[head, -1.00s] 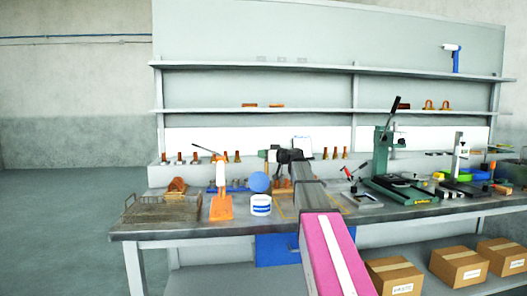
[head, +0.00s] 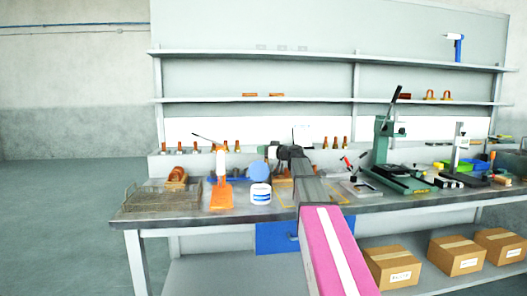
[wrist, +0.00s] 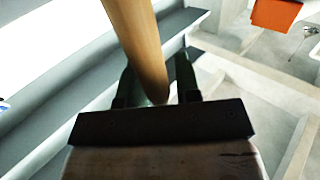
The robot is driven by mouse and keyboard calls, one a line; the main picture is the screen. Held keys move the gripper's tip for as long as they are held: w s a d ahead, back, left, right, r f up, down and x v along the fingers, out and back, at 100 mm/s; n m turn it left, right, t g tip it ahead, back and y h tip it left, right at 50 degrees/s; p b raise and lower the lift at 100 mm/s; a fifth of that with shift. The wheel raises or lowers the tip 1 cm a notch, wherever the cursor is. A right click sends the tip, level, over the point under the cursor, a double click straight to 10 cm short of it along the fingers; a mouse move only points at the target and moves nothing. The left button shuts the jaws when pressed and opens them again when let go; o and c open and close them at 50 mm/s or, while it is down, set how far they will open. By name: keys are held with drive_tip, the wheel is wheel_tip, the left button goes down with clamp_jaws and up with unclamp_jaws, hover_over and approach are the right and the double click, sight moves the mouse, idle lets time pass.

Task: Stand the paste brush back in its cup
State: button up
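In the wrist view a smooth wooden handle, taken to be the paste brush's (wrist: 138,40), runs from the top edge down between the two dark fingers of my gripper (wrist: 156,72). Its rounded end lies near the palm. The fingers flank it and look closed on it, though a narrow gap shows at the right in the picture. The bristles are out of view. In the head view my arm reaches over the bench and hides the fingers and the brush. A white tub with blue bands (head: 261,194) stands left of the arm. I cannot make out the brush's cup.
A wire basket (head: 160,199) and an orange stand (head: 221,194) are on the left of the bench. A green press (head: 384,150) and a smaller press (head: 458,155) stand right of the arm. Several cartons (head: 393,268) sit on the lower shelf.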

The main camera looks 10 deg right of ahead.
drive_tip(key=shift+o, duration=0.9)
drive_tip(key=v, duration=1)
drive_tip(key=shift+s+d, duration=0.25)
drive_tip(key=shift+s, duration=0.05)
